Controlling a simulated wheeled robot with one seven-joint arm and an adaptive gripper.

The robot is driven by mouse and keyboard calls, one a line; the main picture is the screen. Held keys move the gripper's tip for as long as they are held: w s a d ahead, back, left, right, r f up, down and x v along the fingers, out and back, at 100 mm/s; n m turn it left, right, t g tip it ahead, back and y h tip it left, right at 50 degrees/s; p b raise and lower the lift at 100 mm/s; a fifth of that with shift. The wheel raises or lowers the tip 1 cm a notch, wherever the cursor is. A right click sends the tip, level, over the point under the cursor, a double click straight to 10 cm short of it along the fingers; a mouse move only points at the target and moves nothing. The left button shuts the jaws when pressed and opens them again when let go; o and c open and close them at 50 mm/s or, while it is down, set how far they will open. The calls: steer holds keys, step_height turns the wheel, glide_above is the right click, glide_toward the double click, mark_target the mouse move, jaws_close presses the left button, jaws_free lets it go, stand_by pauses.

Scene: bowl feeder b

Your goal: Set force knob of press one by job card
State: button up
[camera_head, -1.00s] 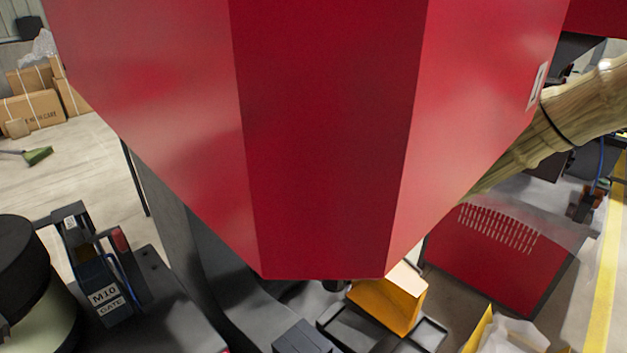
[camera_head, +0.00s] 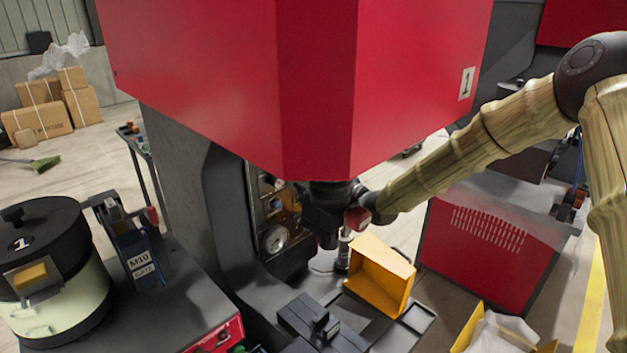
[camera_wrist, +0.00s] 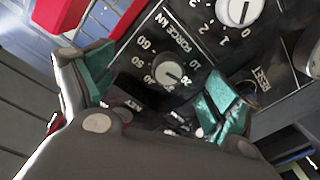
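Press one is the large red machine head (camera_head: 410,70) with a "1" plate. Its dark control panel (camera_head: 270,205) with a round gauge (camera_head: 275,239) sits below. My gripper (camera_head: 325,215) is beside that panel, under the red head. In the wrist view the force knob (camera_wrist: 168,73) is a small dark round knob with a "FORCE kN" scale. My gripper (camera_wrist: 158,95) is open, its teal fingertips apart on either side of the knob's area; I cannot tell if they touch the panel. The knob's pointer seems to face lower right, near "20". I cannot make out a job card.
A white-faced dial (camera_wrist: 237,12) and a reset control (camera_wrist: 262,78) are close to the force knob. A yellow open box (camera_head: 380,275) stands below my arm. A bowl feeder (camera_head: 55,275) marked "1" and an "M10 GATE" unit (camera_head: 130,240) are at left.

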steer(key=shift+s+a+f, duration=0.15)
steer(key=shift+f, duration=0.3)
steer(key=shift+s+a+f, duration=0.15)
steer(key=shift+f, duration=0.3)
steer(key=shift+w+a, duration=0.1)
steer(key=c, duration=0.6)
steer(key=shift+w, duration=0.2)
steer(key=c, duration=0.7)
steer(key=shift+r, duration=0.1)
steer(key=shift+w+r, duration=0.2)
steer(key=shift+r, duration=0.25)
